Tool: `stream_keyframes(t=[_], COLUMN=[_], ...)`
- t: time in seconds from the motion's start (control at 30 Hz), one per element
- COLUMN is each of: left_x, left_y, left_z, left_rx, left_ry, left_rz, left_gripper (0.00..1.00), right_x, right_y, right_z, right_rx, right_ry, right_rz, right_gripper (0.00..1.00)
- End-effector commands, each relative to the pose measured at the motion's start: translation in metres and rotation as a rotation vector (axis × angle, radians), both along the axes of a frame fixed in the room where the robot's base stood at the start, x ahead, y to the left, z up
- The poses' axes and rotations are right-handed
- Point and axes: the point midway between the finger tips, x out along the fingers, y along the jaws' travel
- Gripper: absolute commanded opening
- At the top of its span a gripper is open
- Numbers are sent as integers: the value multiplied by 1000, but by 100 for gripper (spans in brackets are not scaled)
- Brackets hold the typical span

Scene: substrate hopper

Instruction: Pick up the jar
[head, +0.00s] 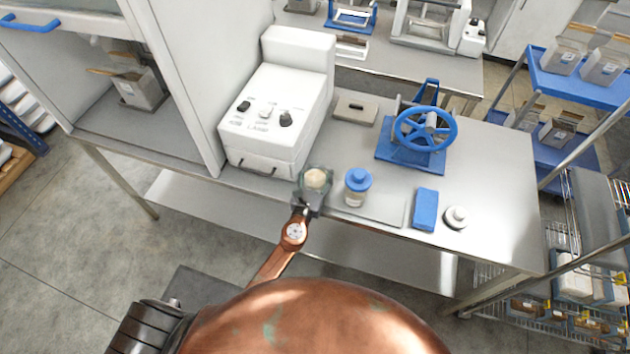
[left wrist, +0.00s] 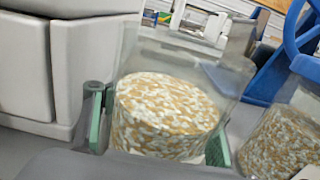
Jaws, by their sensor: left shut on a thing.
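A clear, open-topped jar (head: 316,177) with pale brown and white grainy contents is at the front edge of the bench. My left gripper (head: 310,199) is around it from the front, shut on its sides. In the left wrist view the jar (left wrist: 165,115) stands roughly upright between the two green-padded fingers (left wrist: 158,135). Its base is hidden, so I cannot tell whether it touches the bench. A second jar with a blue lid (head: 357,187) stands just to the right, apart from it. Its similar contents show in the left wrist view (left wrist: 282,140). My right gripper is not in view.
A white machine with knobs (head: 268,115) stands close behind and left. A blue handwheel device (head: 418,140) is behind right. A blue block (head: 425,209) and a small white round item (head: 456,217) lie farther right. The bench top (head: 500,190) is clear at the right.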

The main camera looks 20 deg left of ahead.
Motion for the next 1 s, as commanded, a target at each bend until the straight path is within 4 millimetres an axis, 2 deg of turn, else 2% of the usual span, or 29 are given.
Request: stream_keyframes(t=[0.4,0.57,0.8,1.0], left_x=[0,0,0,-30], left_y=[0,0,-1,1], left_z=[1,8,37,75], left_rx=[0,0,-2,-2], left_ry=[-1,-2,-4,-3], left_rz=[0,0,-1,0], left_gripper=[0,0,0,0], right_x=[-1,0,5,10], right_y=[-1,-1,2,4], right_z=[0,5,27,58], right_rx=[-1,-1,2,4], right_ry=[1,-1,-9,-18], right_rz=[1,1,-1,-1], right_gripper=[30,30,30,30])
